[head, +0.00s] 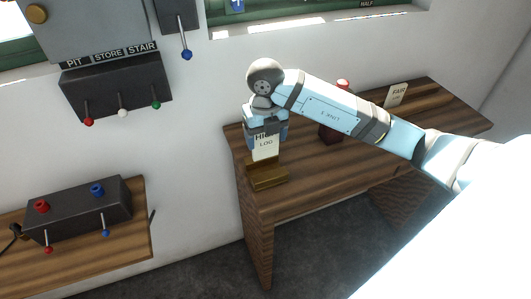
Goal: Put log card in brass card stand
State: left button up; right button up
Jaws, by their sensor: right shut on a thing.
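The log card (265,147) is a pale upright card with dark lettering, partly hidden at its top by my right gripper. The brass card stand (267,178) is a brownish block at the near left end of the wooden desk. The card's lower edge appears at the stand, but I cannot tell whether it sits in the slot or just behind or above it. My right gripper (266,134) points down and is shut on the log card's top. My left gripper is not in view.
Another card reading FAIR (396,95) stands farther right on the desk (310,180). A dark red object (331,131) is partly behind my right arm. A switch box (80,208) sits on a lower shelf at left; a lever panel (117,86) hangs on the wall.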

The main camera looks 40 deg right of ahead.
aim_at(265, 157)
notch_tip(265, 157, down, 6)
jog(key=shift+f, duration=0.1)
dwell(0.4)
jog(key=shift+f, duration=0.2)
jog(key=o, duration=0.9)
jog(key=shift+r, duration=0.1)
